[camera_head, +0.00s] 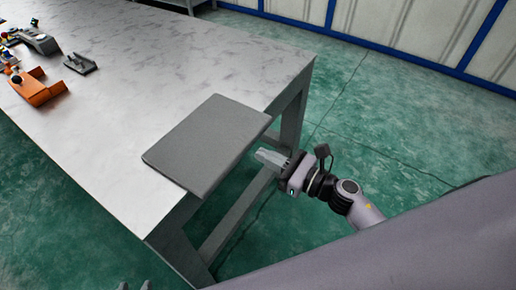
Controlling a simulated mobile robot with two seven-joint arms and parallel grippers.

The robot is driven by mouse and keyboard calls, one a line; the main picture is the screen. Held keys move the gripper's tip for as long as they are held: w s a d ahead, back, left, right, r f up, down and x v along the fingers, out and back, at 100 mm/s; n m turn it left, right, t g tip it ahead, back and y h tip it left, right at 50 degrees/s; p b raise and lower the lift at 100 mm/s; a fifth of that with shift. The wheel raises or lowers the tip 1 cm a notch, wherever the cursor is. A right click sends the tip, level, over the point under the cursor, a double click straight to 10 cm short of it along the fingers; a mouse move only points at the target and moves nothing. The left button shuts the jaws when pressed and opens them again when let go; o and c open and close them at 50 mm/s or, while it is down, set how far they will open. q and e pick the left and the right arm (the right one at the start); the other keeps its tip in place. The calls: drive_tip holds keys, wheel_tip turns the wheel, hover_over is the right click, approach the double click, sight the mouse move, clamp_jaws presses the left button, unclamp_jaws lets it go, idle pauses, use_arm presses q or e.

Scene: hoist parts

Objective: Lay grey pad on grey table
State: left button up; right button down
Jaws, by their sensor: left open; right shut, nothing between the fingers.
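The grey pad (207,144) is a flat, roughly square slab over the near right edge of the grey table (110,165). It appears to lie flat on the top, with its right side reaching a little past the table edge. My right gripper (260,156) is just right of the pad, beyond the table edge, with its fingers shut and empty; it appears apart from the pad. My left gripper (134,286) shows only its two fingertips at the bottom edge of the picture. They are spread, with nothing between them, away from the pad.
An orange bracket (40,88), a small dark grey part (80,63) and several other parts sit at the table's far left. The table's middle is clear. Green floor (400,125) lies to the right, with blue-framed panels (400,25) behind.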

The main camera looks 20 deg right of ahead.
sight(247, 147)
drive_tip(key=shift+x, duration=1.35)
drive_tip(key=shift+b+x, duration=0.45)
drive_tip(key=shift+x, duration=1.2)
drive_tip(key=shift+d, duration=0.1)
